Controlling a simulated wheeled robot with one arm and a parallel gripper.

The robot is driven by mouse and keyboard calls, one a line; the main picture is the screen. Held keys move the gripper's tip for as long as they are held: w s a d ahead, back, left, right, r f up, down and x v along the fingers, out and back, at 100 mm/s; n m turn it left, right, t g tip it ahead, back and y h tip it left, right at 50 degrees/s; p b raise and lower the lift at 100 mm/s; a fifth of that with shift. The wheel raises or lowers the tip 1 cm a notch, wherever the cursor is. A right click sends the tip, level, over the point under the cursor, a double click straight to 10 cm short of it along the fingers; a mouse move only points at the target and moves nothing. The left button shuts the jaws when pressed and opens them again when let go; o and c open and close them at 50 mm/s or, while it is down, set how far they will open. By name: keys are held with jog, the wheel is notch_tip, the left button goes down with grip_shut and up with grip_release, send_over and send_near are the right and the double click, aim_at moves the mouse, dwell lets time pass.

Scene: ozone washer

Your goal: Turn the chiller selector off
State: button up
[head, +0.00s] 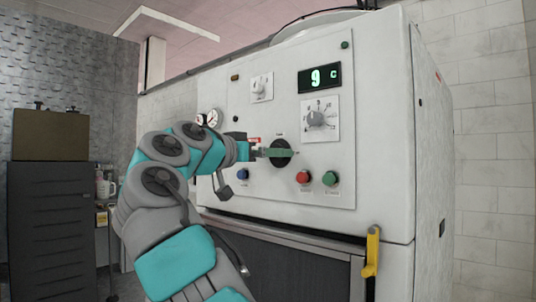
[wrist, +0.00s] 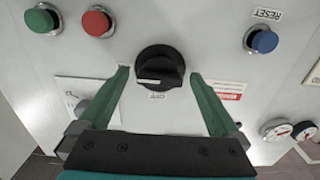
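The selector is a large round black knob (wrist: 160,66) on the light panel, with a raised grip bar lying roughly across the picture in the wrist view. A white mark shows on the bar's left part. A small label sits just below the knob there, too small to read surely. My gripper (wrist: 158,76) is open, with one green finger on each side of the knob and a gap on both sides. In the head view the knob (head: 281,143) is partly hidden behind my gripper (head: 278,152). Whether the fingertips reach the panel is unclear.
A red button (head: 303,177) and a green button (head: 330,178) lie below right of the knob. A blue button (head: 242,175) is below left.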

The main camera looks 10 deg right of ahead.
jog(key=c, duration=1.3)
jog(key=shift+c, duration=0.2)
jog(key=shift+s+r+n+p, duration=0.1)
jog(key=shift+r+n+p, duration=0.05)
jog(key=shift+n+p, duration=8.2)
jog(key=shift+n, duration=0.55)
jog(key=o, duration=1.4)
